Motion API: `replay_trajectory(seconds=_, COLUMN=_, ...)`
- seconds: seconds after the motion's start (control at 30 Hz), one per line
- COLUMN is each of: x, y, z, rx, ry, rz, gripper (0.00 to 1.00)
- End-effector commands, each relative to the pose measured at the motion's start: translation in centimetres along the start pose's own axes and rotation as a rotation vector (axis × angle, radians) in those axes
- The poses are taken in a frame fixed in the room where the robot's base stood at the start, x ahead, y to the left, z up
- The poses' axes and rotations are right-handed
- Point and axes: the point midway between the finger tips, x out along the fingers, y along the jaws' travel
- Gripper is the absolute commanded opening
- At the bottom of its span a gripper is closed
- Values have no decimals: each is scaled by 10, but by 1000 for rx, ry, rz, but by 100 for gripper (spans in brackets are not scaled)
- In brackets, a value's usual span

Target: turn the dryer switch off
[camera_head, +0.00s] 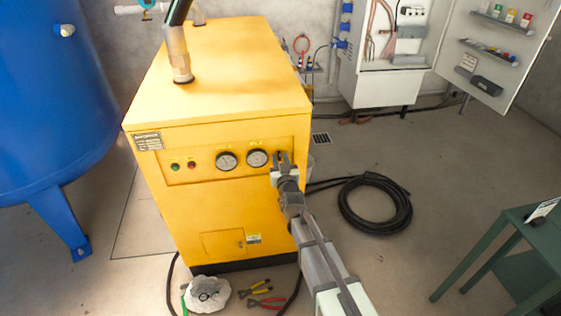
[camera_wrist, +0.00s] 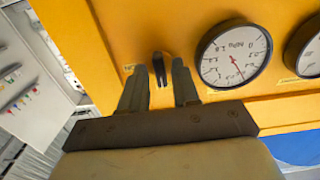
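The yellow dryer cabinet (camera_head: 215,222) stands in the middle of the head view, with a control panel on its front. The black dryer switch (camera_wrist: 160,68) is a narrow knob on that panel, left of a round gauge in the wrist view. My gripper (camera_wrist: 160,78) is open, with one finger on each side of the knob. A small gap shows between the knob and each finger, so it does not look gripped. In the head view my gripper (camera_head: 281,160) is at the panel's right end and mostly hides the switch.
Two round gauges (camera_head: 227,161) (camera_head: 257,158), a green button (camera_head: 175,166) and a red button (camera_head: 192,164) share the panel. A blue tank (camera_head: 50,100) stands left. A coiled black hose (camera_head: 375,203) and pliers (camera_head: 266,302) lie on the floor. A green table (camera_head: 530,235) stands right.

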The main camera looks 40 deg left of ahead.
Motion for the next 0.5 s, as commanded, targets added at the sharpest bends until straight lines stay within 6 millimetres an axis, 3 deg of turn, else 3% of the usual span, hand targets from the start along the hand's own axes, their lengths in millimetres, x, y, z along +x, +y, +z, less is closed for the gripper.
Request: replay_trajectory(seconds=0.5, x=-9, y=0, z=0, rx=2, ry=-1, rz=0, gripper=38)
